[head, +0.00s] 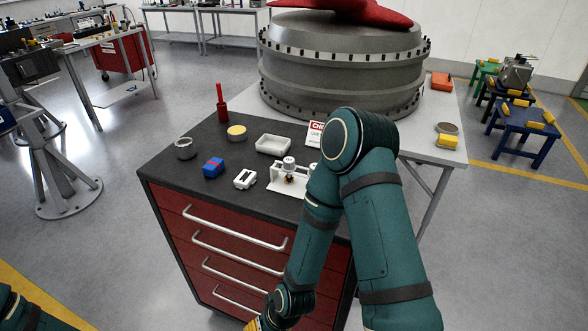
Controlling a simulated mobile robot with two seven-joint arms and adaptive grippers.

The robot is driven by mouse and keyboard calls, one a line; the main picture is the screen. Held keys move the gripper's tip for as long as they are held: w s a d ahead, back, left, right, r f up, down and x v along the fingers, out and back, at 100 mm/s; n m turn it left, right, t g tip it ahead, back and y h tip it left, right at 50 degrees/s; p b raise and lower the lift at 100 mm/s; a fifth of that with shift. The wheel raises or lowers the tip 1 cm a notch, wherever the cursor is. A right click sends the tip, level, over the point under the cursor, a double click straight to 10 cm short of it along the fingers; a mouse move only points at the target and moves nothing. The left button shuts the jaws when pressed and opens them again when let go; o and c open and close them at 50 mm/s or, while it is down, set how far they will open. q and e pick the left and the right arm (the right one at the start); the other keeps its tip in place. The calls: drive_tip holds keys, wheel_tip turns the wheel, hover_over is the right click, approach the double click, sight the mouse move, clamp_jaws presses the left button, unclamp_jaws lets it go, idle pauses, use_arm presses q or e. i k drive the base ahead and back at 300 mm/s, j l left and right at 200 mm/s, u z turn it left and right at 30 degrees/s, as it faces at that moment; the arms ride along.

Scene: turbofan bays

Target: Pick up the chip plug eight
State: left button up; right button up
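I cannot tell which thing is chip plug eight; no label reading so is legible. Small items stand on the dark top of the red drawer cabinet (165,187): a red upright piece (222,108), a round yellow-topped piece (236,132), a grey ring-like cup (184,148), a blue and red block (213,167), a white slotted block (245,179), a white tray (273,144) and a white stand with a fixture (289,172). My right arm folds down in front of the cabinet; its fingers are cut off by the bottom edge. My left gripper is outside the picture.
A large grey engine casing (340,65) stands on a light table behind the cabinet, with a red cover on top. A partly hidden sign (315,133) stands at its foot. Small coloured stools (522,128) are at the right.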

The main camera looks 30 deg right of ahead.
sight(288, 167)
drive_tip(key=k+j+z, duration=0.1)
drive_tip(key=z, duration=0.6)
drive_tip(key=j, duration=0.1)
